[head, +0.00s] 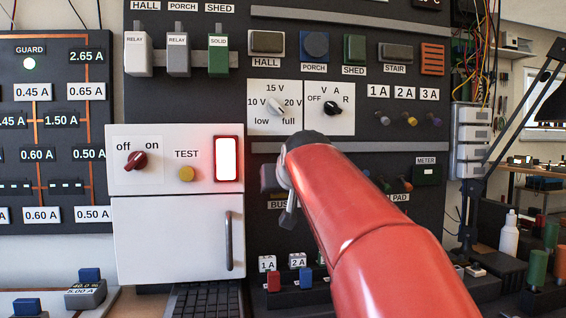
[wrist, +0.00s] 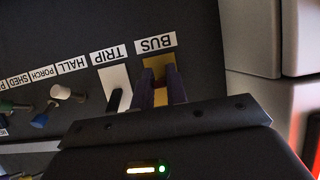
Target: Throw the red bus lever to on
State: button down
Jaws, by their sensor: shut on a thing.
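In the wrist view my gripper (wrist: 161,80) has its two dark purple fingers at the upside-down BUS label (wrist: 155,43), on either side of a narrow brass-yellow piece. It is shut on the bus lever there. The lever itself is mostly hidden by the fingers and the gripper body, so its red colour and its angle cannot be made out. In the head view my red arm covers most of the bus spot, and only part of the BUS label (head: 278,205) shows beside it.
Beside the bus is the TRIP plate (wrist: 115,88) with a black lever, then several small knobs (wrist: 60,92). A white cabinet (head: 170,240) with a handle stands left of my arm, below a red off/on knob (head: 135,160). A black lamp arm (head: 500,140) stands at right.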

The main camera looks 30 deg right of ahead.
jog(key=r+g+p, duration=0.1)
jog(key=g+p, duration=0.1)
jog(key=p, duration=0.1)
jog(key=shift+r+g+y+p, duration=0.3)
jog(key=shift+y, duration=0.1)
jog(key=shift+w+g+y, duration=0.15)
jog(key=shift+g+y, duration=0.15)
jog(key=shift+g, duration=0.8)
jog(key=shift+w+d+r+g, duration=0.1)
jog(key=shift+r+g, duration=0.25)
jog(key=shift+g, duration=0.45)
jog(key=shift+y, duration=0.3)
jog(key=c, duration=1.4)
grip_release()
jog(key=shift+r, duration=0.15)
